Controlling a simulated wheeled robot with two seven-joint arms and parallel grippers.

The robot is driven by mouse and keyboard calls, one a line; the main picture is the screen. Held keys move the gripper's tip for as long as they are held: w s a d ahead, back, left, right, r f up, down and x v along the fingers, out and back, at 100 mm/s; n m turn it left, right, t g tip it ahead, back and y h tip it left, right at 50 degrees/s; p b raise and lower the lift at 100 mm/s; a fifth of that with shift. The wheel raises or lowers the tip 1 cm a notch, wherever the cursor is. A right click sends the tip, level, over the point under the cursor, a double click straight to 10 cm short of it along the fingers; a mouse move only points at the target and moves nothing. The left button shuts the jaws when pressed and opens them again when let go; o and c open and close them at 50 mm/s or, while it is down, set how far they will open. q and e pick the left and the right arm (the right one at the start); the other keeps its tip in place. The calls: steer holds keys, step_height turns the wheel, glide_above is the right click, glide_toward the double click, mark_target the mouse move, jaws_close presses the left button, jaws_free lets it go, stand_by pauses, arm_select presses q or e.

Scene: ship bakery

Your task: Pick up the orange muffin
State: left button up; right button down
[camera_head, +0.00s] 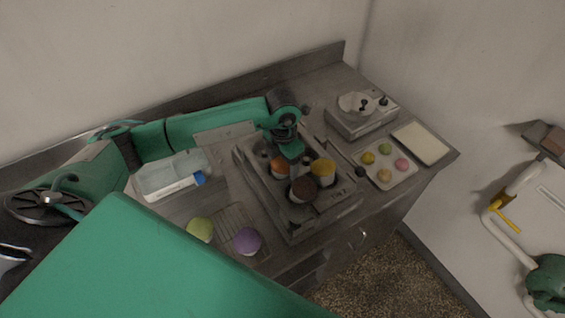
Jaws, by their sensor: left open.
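The orange muffin (279,169) sits in a cup of the dark muffin tin (298,231) in the middle of the counter. A dark brown muffin (303,190) and a yellow muffin (323,169) sit in cups close by. My left gripper (291,155) points down over the tin, just to the right of the orange muffin and behind the brown one. It is open, with nothing seen between its fingers. The fingertips are small and dark here, so I cannot tell whether they touch the muffin. My right gripper does not show.
A wire rack (238,221) with a green ball (200,230) and a purple ball (247,241) lies left of the tin. A clear container (172,174) stands behind it. Right are a scale (362,119), a tray of small coloured pieces (388,164) and a pale board (421,143).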

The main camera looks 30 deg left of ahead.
arm_select(q)
steer(key=c, duration=0.5)
steer(key=shift+o, duration=0.2)
steer(key=shift+r, duration=0.1)
